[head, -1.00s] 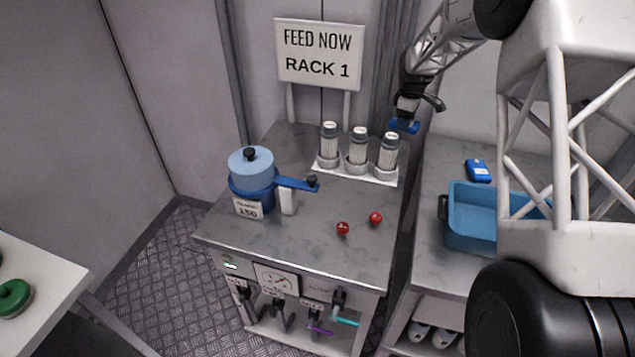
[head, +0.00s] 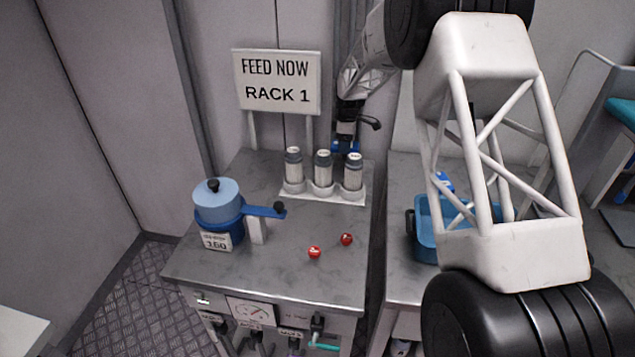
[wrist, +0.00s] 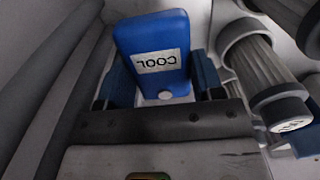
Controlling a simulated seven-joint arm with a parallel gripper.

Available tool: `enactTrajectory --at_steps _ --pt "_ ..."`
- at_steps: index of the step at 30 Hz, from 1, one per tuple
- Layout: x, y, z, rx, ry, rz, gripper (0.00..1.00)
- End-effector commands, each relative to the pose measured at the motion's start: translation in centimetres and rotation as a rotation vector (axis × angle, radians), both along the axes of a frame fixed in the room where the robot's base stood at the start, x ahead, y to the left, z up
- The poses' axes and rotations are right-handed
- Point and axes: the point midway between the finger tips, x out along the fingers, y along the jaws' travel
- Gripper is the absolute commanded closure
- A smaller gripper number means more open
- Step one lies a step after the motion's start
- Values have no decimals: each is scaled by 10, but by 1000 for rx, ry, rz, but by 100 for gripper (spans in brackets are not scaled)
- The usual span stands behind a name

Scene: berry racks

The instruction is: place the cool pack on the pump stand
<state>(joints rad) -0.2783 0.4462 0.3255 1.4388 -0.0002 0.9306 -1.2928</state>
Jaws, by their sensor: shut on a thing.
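My gripper (head: 346,146) is shut on the cool pack (wrist: 155,45), a blue block with a white COOL label. The gripper's blue fingers (wrist: 165,82) grip the pack's sides in the wrist view. In the head view the gripper hangs behind the back right corner of a grey-topped cabinet (head: 285,270), which appears to be the pump stand. The pack is mostly hidden there by the canisters, and I cannot tell whether it touches anything. A blue pump-like pot (head: 217,205) with a side arm and a number card stands on the cabinet's left.
Several grey-white canisters in a white rack (head: 322,190) stand beside the gripper; they show close on the right in the wrist view (wrist: 262,75). Two red knobs or balls (head: 330,246) sit farther forward. A blue bin (head: 424,230) and another blue item (head: 444,181) are on the right counter.

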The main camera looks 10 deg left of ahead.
Motion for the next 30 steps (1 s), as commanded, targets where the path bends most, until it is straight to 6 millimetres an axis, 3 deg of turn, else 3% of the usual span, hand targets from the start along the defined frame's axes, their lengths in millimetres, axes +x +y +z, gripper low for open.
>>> enactTrajectory --at_steps 10,25,30 --pt "0 0 -46 0 1 0 65" --pt "0 0 -55 0 1 0 65" --pt "0 0 -70 -1 2 0 65"
